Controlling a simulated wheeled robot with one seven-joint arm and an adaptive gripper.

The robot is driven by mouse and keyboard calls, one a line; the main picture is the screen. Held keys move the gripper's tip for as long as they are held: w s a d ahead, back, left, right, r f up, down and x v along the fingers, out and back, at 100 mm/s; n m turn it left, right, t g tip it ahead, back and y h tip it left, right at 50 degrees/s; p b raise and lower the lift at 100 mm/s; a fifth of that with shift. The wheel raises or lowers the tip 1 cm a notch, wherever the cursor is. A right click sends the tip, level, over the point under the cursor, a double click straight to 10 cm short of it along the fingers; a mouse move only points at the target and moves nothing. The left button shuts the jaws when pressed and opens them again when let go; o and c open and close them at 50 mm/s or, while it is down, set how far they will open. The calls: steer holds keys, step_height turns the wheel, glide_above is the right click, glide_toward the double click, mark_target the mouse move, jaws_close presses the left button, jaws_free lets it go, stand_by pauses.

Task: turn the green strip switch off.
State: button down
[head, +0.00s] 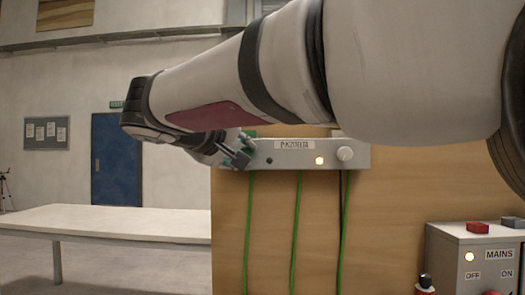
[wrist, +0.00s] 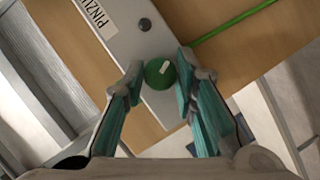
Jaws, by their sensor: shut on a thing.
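The green knob (wrist: 159,74), with a white mark on its face, sits at the end of a grey strip (wrist: 112,14). In the wrist view my gripper (wrist: 160,77) has one fingertip on each side of the knob and is shut on it. The white mark lies slantwise to the strip. A dark round lamp (wrist: 145,24) sits beside the knob. In the head view my gripper (head: 238,152) is at the left end of the strip (head: 300,165) and hides the knob. The dark lamp (head: 269,161) shows just right of the gripper.
At the strip's right end are a lit lamp (head: 320,160) and a white knob (head: 345,154). Green cables (head: 296,230) hang down the wooden panel (head: 400,215). A MAINS box (head: 480,262) with a lit lamp stands right. A white table (head: 120,222) is left.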

steer(key=shift+n, duration=0.4)
stand_by(0.3)
steer(key=c, duration=1.3)
jaws_free()
steer(key=v, duration=1.2)
steer(key=shift+f, duration=0.2)
steer(key=shift+a, duration=0.1)
